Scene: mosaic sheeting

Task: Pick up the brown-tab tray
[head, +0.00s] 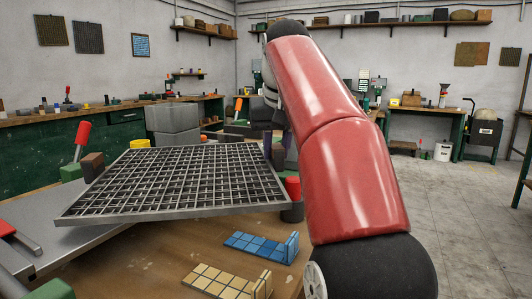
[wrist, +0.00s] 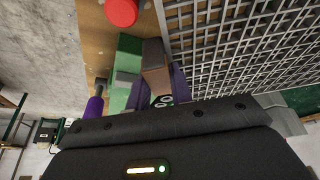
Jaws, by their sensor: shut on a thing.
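The brown-tab tray is a grey metal grid (head: 180,180), also filling the upper right of the wrist view (wrist: 250,50). One brown tab (head: 92,166) shows at its left edge in the head view. Another brown tab (wrist: 155,65) shows at the tray's edge in the wrist view. My gripper (wrist: 162,88), with purple fingers, is shut on this second tab. In the head view the gripper (head: 288,143) is at the tray's far right side, partly hidden by my red arm. I cannot tell whether the tray is clear of its supports.
Green blocks (wrist: 124,75) stand close beside the held tab. A red knob (head: 292,187) is at the tray's right corner. A blue tile strip (head: 258,246) and a tan tile strip (head: 222,280) lie on the wooden table in front. A grey metal plate (head: 60,240) is at left.

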